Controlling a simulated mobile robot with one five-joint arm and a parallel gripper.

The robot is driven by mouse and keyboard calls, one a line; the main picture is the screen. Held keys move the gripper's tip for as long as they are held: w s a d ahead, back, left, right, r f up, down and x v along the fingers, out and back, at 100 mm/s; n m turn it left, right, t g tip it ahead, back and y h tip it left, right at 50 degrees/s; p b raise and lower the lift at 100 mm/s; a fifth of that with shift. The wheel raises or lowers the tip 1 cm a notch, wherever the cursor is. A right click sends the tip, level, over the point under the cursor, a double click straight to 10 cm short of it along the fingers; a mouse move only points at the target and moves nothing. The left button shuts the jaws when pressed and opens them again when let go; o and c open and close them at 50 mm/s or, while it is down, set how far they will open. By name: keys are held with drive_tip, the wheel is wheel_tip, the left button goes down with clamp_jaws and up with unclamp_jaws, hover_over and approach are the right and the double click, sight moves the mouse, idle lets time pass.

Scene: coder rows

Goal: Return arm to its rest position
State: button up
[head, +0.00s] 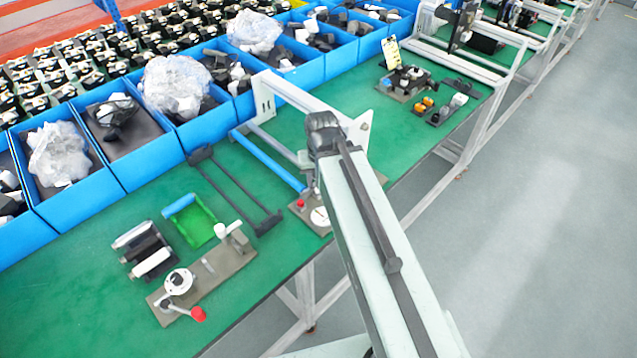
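My arm (375,240) reaches from the bottom right up to the middle of the head view. It is a long pale link with a dark bar lying along its top. A dark rounded part (323,132) caps its far end, in front of the white metal frame on the workbench. No gripper fingers can be made out, so my gripper does not show. I see nothing held. The arm covers part of the bench's front edge; whether it touches anything there I cannot tell.
The green workbench (75,300) holds a fixture with a red-knobbed crank (198,314), a green tray (195,222), a black handle frame (225,190) and a white metal frame (290,92). Blue bins (95,200) line its back. Grey floor (540,250) lies open at right.

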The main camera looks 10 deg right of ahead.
wheel_tip(320, 180, up, 2)
drive_tip(key=shift+r+p, duration=0.1)
drive_tip(key=shift+p, duration=0.6)
drive_tip(key=shift+n+g, duration=0.5)
drive_tip(key=shift+g, duration=0.4)
drive_tip(key=s, duration=0.4)
drive_tip(key=shift+d+f, duration=0.2)
drive_tip(key=shift+f, duration=0.1)
drive_tip(key=shift+o, duration=0.2)
